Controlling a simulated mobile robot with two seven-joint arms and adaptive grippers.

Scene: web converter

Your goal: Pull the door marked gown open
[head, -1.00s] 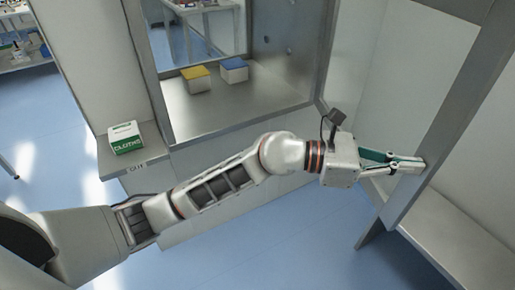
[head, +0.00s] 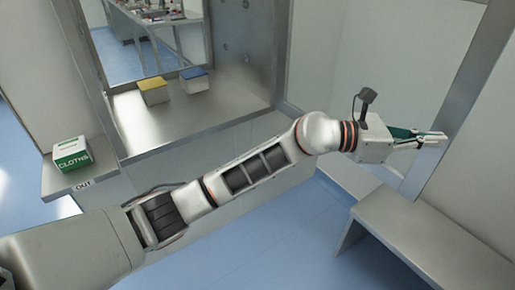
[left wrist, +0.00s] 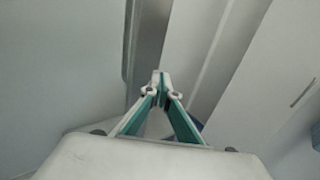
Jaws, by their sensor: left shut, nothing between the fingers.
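No gown marking is legible in either view, so I cannot tell which panel is that door. My left gripper (head: 438,139) reaches in from the left and appears in front of a grey metal post (head: 462,110) at the right. Its green-and-white fingers are together, with nothing between them. The shut fingertips also show in the left wrist view (left wrist: 160,77), over pale panels and a grey vertical strip (left wrist: 148,50). A pale panel (left wrist: 290,85) with a thin slanted dark mark stands to the right there; I cannot tell if it is a door. My right gripper is out of view.
A grey bench (head: 405,225) stands below the gripper at the right. A metal pass-through counter (head: 185,115) holds a yellow-topped box (head: 154,91) and a blue-topped box (head: 194,80). A CLOTHS box (head: 71,154) sits on a ledge at left. Blue floor (head: 270,250) is clear below the arm.

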